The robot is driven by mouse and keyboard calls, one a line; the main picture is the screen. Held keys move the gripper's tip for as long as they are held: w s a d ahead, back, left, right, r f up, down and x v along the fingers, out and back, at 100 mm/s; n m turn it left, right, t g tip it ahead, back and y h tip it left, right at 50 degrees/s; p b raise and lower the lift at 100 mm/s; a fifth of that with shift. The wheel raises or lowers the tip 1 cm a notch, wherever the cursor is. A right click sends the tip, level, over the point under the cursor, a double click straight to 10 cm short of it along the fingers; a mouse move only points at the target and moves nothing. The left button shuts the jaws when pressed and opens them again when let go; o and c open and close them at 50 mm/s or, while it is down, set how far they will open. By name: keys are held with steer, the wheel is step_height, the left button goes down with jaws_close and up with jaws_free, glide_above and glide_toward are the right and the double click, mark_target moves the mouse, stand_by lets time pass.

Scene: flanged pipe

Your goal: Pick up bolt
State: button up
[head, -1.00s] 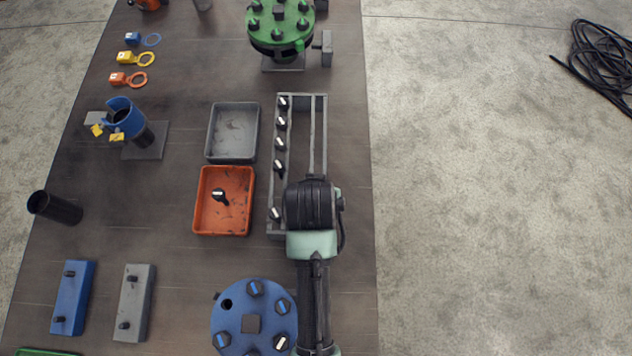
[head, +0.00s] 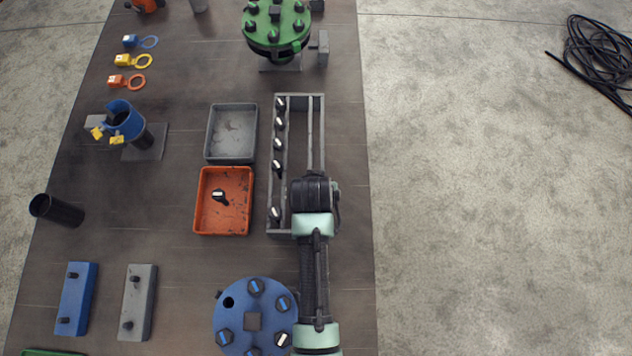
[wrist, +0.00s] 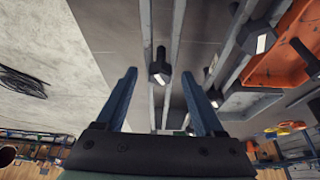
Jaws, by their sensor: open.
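Several dark bolts with pale-marked heads stand along the left side of a grey rack; one is the bolt (head: 275,213) near its front end, beside my arm. In the wrist view a bolt (wrist: 158,70) shows beyond and between my gripper's two blue fingers, apart from both. My gripper (wrist: 162,82) is open and empty. Another bolt (wrist: 213,97) shows near the right finger, and one more (wrist: 260,40) farther right. In the head view my arm hides the gripper and the front right of the rack (head: 320,110).
An orange tray (head: 203,222) with one bolt in it lies left of the rack, with an empty grey tray (head: 231,133) behind it. A blue flange (head: 230,322) with bolts is in front; a green flange (head: 276,45) stands behind.

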jaws_close()
steer(key=shift+r, duration=0.15)
